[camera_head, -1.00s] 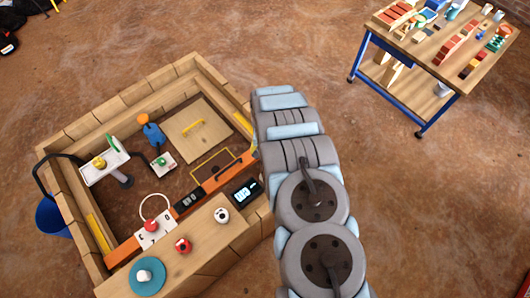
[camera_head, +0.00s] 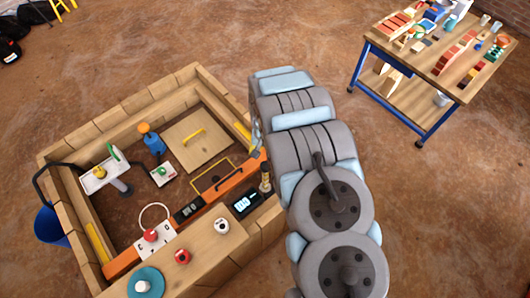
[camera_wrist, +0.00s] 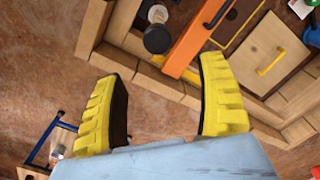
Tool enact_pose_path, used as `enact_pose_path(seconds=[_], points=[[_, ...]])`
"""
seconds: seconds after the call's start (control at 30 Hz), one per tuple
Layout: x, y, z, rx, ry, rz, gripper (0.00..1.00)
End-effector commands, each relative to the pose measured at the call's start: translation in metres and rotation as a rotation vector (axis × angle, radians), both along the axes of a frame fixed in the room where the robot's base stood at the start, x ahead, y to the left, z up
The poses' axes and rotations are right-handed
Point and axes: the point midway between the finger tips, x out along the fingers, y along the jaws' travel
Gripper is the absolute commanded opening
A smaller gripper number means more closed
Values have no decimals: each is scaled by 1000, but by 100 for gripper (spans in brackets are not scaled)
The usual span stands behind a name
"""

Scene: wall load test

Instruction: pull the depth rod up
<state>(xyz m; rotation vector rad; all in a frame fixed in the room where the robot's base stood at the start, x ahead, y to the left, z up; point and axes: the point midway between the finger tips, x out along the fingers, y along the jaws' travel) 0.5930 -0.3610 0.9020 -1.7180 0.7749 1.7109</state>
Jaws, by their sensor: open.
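What looks like the depth rod (camera_head: 266,177) stands at the right end of the orange beam, beside a lit digital display (camera_head: 247,201), in the head view. In the wrist view a dark round knob (camera_wrist: 157,40), probably its top, shows near the timber wall, ahead of the fingertips and outside them. My gripper (camera_wrist: 160,72) shows two yellow fingers spread wide, with nothing between them. In the head view my arm hides the gripper.
The orange beam (camera_head: 223,185) crosses a timber-walled pit (camera_head: 130,115) holding a wooden hatch (camera_head: 197,138) with a yellow handle. A front ledge carries a red button (camera_head: 182,257) and a teal disc (camera_head: 145,282). A blue-legged workbench (camera_head: 440,50) stands at back right.

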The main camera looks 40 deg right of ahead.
Motion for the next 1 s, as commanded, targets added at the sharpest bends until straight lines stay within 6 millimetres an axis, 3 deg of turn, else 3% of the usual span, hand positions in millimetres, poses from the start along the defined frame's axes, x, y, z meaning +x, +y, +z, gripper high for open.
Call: enact_pose_path(seconds=[1.0], points=[[-4,0,10,-2,5,-1,73]])
